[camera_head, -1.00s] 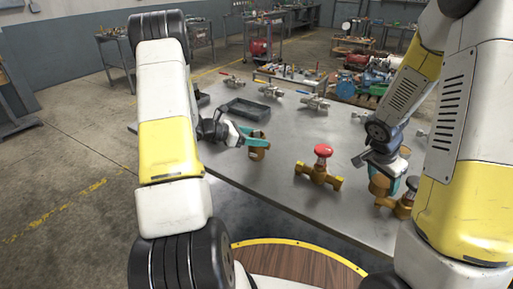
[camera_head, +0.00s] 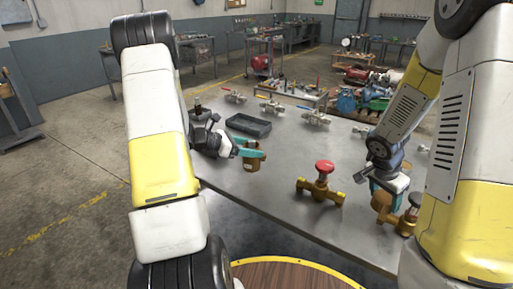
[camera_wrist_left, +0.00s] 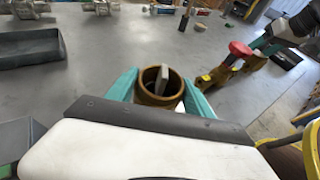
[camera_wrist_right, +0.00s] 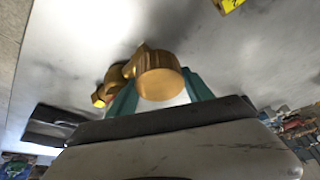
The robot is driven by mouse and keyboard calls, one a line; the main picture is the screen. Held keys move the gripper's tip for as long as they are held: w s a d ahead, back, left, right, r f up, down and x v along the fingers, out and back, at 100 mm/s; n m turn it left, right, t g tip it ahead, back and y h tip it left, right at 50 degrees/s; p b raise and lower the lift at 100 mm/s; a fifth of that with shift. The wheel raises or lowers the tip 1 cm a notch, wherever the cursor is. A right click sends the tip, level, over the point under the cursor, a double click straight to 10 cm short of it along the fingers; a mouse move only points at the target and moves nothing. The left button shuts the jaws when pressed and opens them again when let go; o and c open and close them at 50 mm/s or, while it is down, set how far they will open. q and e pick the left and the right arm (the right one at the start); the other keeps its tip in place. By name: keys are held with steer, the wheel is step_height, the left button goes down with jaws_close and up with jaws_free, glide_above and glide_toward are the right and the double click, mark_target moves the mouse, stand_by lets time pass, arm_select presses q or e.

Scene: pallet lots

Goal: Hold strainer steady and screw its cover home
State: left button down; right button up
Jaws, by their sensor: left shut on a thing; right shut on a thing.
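My left gripper (camera_head: 246,153) is shut on a hollow brass part (camera_head: 254,163). In the left wrist view the teal fingers (camera_wrist_left: 160,92) flank this part (camera_wrist_left: 150,98), whose round opening faces the camera with a grey flat piece inside. My right gripper (camera_head: 385,184) is shut on a brass fitting (camera_head: 383,203) at the table's near right. In the right wrist view the teal fingers (camera_wrist_right: 160,92) flank its thick round end (camera_wrist_right: 158,72), and a narrower branch extends left. The two brass parts are well apart. I cannot tell which one is the strainer or its cover.
A brass valve with a red handwheel (camera_head: 324,167) stands on the metal table (camera_head: 275,205) between my grippers. A dark tray (camera_head: 248,125) lies behind my left gripper. Several valves (camera_head: 316,115) line the far edge.

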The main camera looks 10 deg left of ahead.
arm_select(q)
steer(key=s+a+r, duration=0.1)
steer(key=s+a, duration=0.5)
steer(key=s, duration=0.5)
steer(key=shift+r, duration=0.15)
stand_by(0.4)
